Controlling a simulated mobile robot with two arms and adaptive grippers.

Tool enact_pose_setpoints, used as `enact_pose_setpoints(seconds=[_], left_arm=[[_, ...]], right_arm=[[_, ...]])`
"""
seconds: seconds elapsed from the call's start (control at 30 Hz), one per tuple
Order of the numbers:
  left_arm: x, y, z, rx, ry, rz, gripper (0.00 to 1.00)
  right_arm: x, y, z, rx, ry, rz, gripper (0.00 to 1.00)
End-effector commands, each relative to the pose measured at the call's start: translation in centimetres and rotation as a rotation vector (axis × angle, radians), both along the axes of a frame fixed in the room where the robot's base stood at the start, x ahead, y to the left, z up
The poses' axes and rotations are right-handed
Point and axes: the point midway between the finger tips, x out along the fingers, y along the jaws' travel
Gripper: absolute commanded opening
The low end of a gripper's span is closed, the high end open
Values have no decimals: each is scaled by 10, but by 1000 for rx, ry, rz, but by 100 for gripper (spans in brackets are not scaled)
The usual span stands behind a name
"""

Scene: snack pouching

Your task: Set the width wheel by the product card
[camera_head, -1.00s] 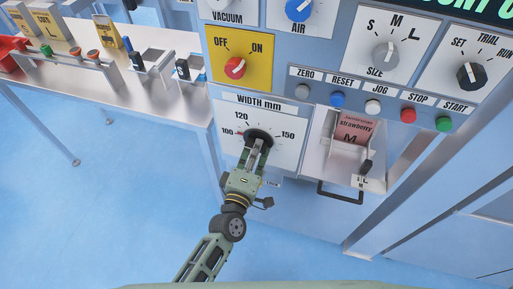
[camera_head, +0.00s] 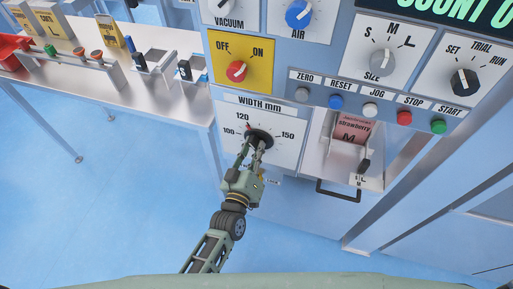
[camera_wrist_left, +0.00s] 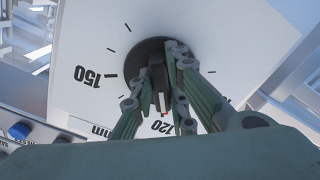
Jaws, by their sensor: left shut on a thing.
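The width wheel (camera_head: 262,132) is a black round knob on a white panel marked WIDTH mm, with 100, 120 and 150 on its scale. Its red pointer mark sits close to 120. My left gripper (camera_head: 254,148) is shut on the wheel's grip bar, coming from below. In the left wrist view the gripper (camera_wrist_left: 167,78) has its fingers around the bar of the black wheel (camera_wrist_left: 142,56), and 150 and 120 are readable. My right gripper is not in view.
A SIZE knob (camera_head: 381,62), a SET/TRIAL/RUN knob (camera_head: 464,82) and a red OFF/ON knob (camera_head: 237,70) sit above. A row of coloured buttons (camera_head: 371,109) runs below them. A drawer handle (camera_head: 338,193) juts out at lower right. A metal table (camera_head: 185,95) stands left.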

Motion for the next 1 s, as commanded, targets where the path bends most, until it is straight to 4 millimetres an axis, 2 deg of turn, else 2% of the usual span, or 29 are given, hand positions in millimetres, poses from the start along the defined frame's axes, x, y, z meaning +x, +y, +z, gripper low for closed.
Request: enact_pose_setpoints(seconds=[0.23,0.7,0.73,0.93,1.0], left_arm=[[0,1,-1,64,-19,1,0],[0,1,-2,76,-22,0,0],[0,1,-2,76,-22,0,15],[0,1,-1,76,-23,0,32],[0,1,-1,76,-23,0,33]], right_arm=[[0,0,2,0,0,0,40],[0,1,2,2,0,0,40],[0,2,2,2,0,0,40],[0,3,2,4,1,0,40],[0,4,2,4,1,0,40]])
